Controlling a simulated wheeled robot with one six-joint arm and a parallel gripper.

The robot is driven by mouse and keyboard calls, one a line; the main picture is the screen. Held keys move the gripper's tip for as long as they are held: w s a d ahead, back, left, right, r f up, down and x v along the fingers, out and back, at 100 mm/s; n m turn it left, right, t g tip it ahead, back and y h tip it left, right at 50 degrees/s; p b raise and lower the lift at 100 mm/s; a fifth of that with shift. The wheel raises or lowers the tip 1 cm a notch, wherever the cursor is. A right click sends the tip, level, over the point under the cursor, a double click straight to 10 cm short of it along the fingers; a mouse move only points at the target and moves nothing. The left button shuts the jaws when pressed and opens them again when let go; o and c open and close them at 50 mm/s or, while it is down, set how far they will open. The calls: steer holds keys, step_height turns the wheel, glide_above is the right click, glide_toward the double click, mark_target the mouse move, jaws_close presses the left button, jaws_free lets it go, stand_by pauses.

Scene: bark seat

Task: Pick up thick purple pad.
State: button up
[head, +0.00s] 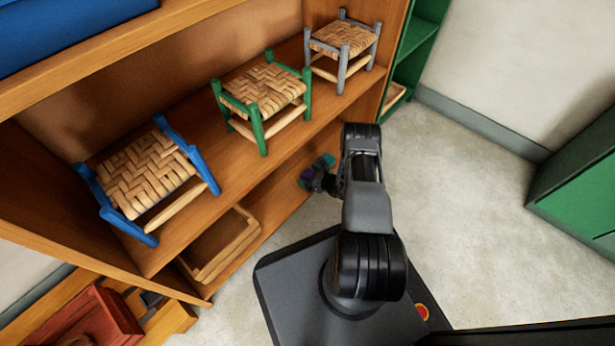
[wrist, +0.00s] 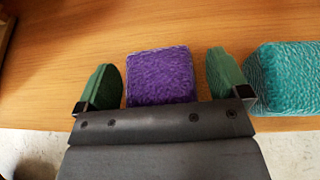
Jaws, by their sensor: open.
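The thick purple pad (wrist: 160,76) lies on a wooden shelf board in the wrist view, near its front edge. It is a block with a rough, textured surface. My gripper (wrist: 164,82) is open, with one green finger on each side of the pad. A small gap shows between the pad and each finger. In the head view the gripper (head: 318,173) reaches into the lower shelf level, and only a bit of the purple pad (head: 307,174) shows beside it.
A teal block (wrist: 285,78) sits just right of the right finger. Above, blue (head: 145,175), green (head: 263,98) and grey (head: 343,45) woven stools stand on the upper shelf. A wooden tray (head: 222,247) is on the lower level at left. Open floor lies right.

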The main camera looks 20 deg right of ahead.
steer(key=c, duration=1)
steer(key=shift+r, duration=0.1)
